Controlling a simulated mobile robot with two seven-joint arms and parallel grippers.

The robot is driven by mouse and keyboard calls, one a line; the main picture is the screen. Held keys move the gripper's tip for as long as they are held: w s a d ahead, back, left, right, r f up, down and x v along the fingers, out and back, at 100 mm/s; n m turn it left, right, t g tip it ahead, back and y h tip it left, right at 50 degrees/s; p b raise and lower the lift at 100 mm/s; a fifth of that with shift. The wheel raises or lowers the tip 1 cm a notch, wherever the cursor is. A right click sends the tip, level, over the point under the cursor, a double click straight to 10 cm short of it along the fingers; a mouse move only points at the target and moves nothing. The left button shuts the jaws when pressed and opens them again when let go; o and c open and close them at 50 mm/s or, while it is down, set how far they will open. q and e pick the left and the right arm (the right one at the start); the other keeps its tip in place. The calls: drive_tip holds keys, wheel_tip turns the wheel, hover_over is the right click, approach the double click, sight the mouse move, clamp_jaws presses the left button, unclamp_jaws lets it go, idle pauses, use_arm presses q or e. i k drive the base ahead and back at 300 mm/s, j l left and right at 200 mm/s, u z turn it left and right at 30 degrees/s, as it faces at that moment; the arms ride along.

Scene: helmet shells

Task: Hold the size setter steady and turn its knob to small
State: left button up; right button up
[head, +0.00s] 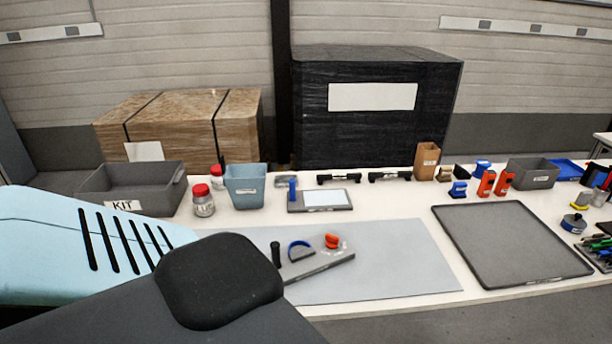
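The size setter (318,264) is a grey block lying at an angle on the pale grey mat (400,258). Its orange-red knob (332,241) sits near the right end. A dark blue arc (300,247) stands near its middle, and a black upright post (276,254) is at its left end. The dial markings are too small to read, so I cannot tell the knob's setting. A black rounded link of mine in the foreground covers the mat's left part, close to the setter's left end. Neither gripper shows, and no gripper is seen touching the setter.
A dark tray (512,243) lies right of the mat. Behind are a KIT bin (150,190), a red-lidded jar (204,204), a blue-grey bin (245,186), a framed panel (325,199) and red pieces (486,184). The mat right of the setter is clear.

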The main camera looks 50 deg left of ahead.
sight(332, 242)
drive_tip(key=k+j, duration=0.15)
drive_tip(key=j, duration=0.25)
drive_tip(key=k+j, duration=0.15)
drive_tip(key=j, duration=0.25)
drive_tip(key=k+j, duration=0.1)
drive_tip(key=j, duration=0.25)
drive_tip(key=k+j, duration=0.15)
drive_tip(key=j, duration=0.25)
